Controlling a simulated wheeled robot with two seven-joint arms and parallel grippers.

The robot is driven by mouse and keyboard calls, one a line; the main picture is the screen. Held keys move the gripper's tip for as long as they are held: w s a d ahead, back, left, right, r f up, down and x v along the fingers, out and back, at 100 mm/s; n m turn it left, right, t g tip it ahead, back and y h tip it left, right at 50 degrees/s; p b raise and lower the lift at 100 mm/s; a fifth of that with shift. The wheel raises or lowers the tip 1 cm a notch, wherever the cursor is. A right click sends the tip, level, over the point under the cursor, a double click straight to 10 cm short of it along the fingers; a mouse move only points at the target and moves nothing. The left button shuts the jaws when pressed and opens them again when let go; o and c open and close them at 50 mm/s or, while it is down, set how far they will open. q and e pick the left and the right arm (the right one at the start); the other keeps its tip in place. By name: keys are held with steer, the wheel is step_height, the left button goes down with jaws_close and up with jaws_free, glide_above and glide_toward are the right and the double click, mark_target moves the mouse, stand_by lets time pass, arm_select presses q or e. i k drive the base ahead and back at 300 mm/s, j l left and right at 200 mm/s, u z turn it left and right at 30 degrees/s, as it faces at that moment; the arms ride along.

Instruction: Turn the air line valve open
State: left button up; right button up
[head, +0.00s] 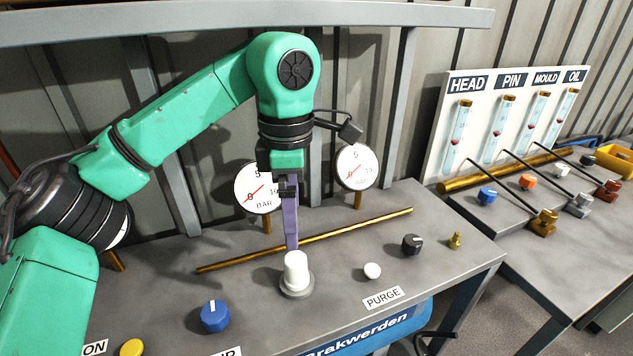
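A blue knob (215,316) with a white pointer mark sits on the grey bench, above a cut-off label ending in "IR" (230,352). A white upright knob (296,268) on a round grey base stands right of it. I cannot tell for certain which is the air line valve. My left gripper (292,245) points down over the white knob. A narrow purple part runs from it to the knob's top. Whether it touches is unclear. The fingers overlap edge-on, so their opening is hidden. My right gripper is out of view.
Two dial gauges (356,167) stand behind a brass pipe (340,236). A black knob (412,244), a white button (372,271) above "PURGE" and a yellow button (131,347) share the bench. A second bench (575,275) with gauge tubes and coloured knobs is at right.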

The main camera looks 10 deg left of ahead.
mark_target(215, 315)
steer(key=k+l, duration=0.2)
steer(key=k, duration=0.3)
steer(key=k+l, duration=0.15)
steer(key=k, duration=0.3)
steer(key=k+l, duration=0.2)
steer(key=k, duration=0.3)
steer(key=k+l, duration=0.2)
steer(key=k, duration=0.3)
